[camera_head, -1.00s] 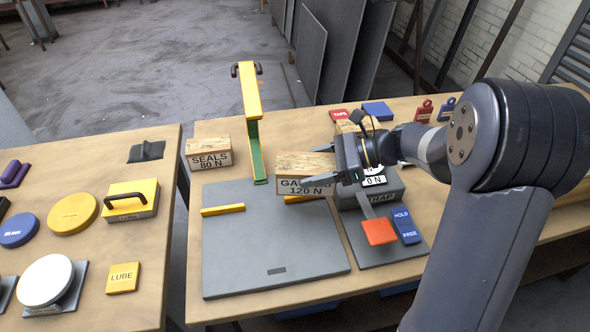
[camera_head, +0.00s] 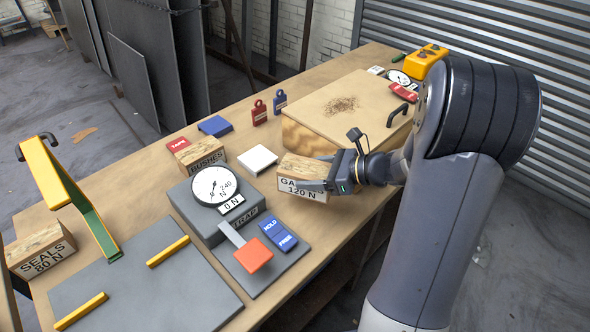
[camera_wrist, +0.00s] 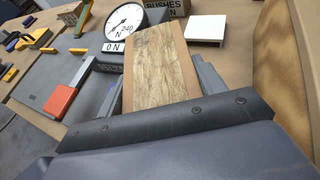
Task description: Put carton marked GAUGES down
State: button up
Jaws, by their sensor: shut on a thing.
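The carton marked GAUGES 120 N (camera_head: 305,168) is a wood-topped block with a white label on its front. My gripper (camera_head: 322,180) is shut on it from the right. In the wrist view the carton (camera_wrist: 157,68) lies lengthwise between the two fingers, its wooden top facing the camera. In the head view it is right of the dial gauge (camera_head: 215,186) and in front of the large wooden box. I cannot tell whether its underside touches the bench (camera_head: 330,222).
A white square block (camera_head: 257,160) lies just behind-left of the carton. The large wooden box (camera_head: 345,112) stands behind it. Bare bench shows in front of the carton.

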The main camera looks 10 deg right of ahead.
jog(key=shift+d+f+m+t, duration=0.1)
jog(key=shift+d+m+t, duration=0.3)
jog(key=shift+d, duration=0.8)
jog(key=shift+f+b, duration=1.8)
jog(key=shift+f, duration=0.75)
jog(key=shift+f, duration=0.1)
jog(key=shift+f+b, duration=0.55)
jog(key=shift+f, duration=0.1)
jog(key=shift+f, duration=0.2)
jog(key=o, duration=1.5)
jog(key=shift+h, duration=0.3)
